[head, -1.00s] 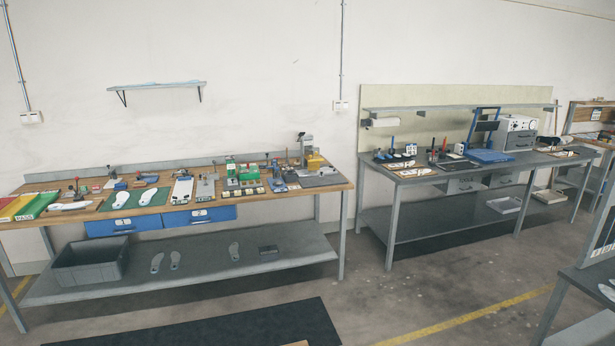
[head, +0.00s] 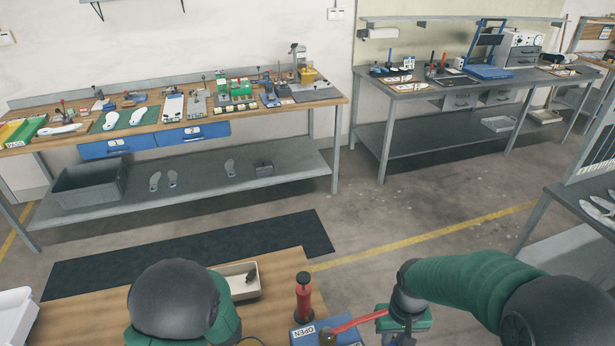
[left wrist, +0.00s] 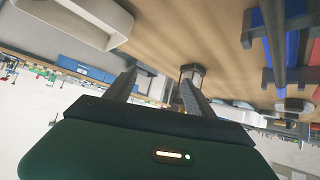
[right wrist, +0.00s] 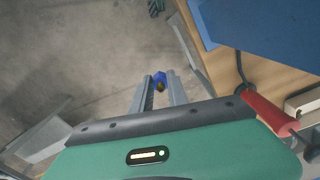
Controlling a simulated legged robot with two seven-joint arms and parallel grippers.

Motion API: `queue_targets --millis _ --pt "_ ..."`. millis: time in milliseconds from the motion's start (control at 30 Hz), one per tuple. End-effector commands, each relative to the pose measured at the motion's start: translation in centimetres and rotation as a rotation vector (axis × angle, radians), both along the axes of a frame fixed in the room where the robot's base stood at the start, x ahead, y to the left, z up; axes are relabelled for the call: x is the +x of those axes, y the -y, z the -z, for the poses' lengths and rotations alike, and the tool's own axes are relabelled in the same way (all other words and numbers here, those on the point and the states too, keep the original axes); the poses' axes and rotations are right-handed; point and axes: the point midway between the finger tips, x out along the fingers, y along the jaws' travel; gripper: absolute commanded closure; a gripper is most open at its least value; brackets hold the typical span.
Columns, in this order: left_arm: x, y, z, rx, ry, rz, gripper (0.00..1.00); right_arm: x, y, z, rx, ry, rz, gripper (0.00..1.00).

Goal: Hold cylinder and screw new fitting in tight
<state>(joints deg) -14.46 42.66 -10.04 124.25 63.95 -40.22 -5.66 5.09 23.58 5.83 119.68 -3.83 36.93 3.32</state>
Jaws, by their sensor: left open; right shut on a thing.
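My right gripper (right wrist: 159,92) is shut on a small blue piece with a brass-coloured middle (right wrist: 160,80), which looks like the fitting; the piece is held at the fingertips over the floor. In the head view the right gripper's green body (head: 404,319) is beside a blue block marked OPEN (head: 318,333) with a red lever (head: 356,322). My left gripper (left wrist: 158,79) is open, with nothing between its fingers. A dark hexagonal part (left wrist: 193,72) shows just past its right fingertip. I cannot tell for sure which thing is the cylinder.
A red post with a black knob (head: 303,297) stands by the block. A pale tray (head: 236,286) with a small dark part lies on the wooden table (head: 80,305). A white bin (head: 14,318) is at the left. Benches stand across the floor; the space over the floor is clear.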

Motion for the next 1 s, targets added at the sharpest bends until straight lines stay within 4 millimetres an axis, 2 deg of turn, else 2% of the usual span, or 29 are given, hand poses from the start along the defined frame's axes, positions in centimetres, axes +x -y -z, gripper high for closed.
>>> queue_targets --millis 67,133,200,300,400,533,633,867,1000 --pt "0.0 3.9 -1.6 -0.144 -0.055 0.176 0.37 0.0 0.0 0.0 0.000 0.000 0.000 1.00" --pt "-1.6 7.6 -2.9 -0.242 -0.141 0.356 0.37 -0.1 0.0 0.0 0.000 0.000 0.000 1.00" --pt "-4.6 10.4 -4.2 -0.301 -0.247 0.524 0.37 -0.1 0.0 0.0 0.000 0.001 0.000 1.00" --pt "-10.0 12.3 -5.6 -0.315 -0.415 0.715 0.37 0.0 0.0 0.0 0.000 0.000 0.000 1.00" --pt "-14.5 12.2 -6.4 -0.286 -0.557 0.825 0.37 0.0 0.0 0.0 0.000 0.000 0.000 1.00" --pt "-17.4 11.5 -6.8 -0.251 -0.659 0.882 0.37 0.2 0.0 0.1 0.000 -0.001 0.000 1.00" --pt "-18.0 11.3 -6.8 -0.244 -0.682 0.891 0.37 0.2 0.0 0.1 0.000 -0.001 0.000 1.00" --pt "-18.0 11.3 -6.8 -0.243 -0.680 0.891 0.37 0.1 -0.1 0.0 0.000 -0.001 -0.001 1.00" --pt "-18.0 11.3 -7.2 -0.244 -0.679 0.891 0.55 0.0 0.0 -0.4 0.000 -0.001 0.001 1.00"
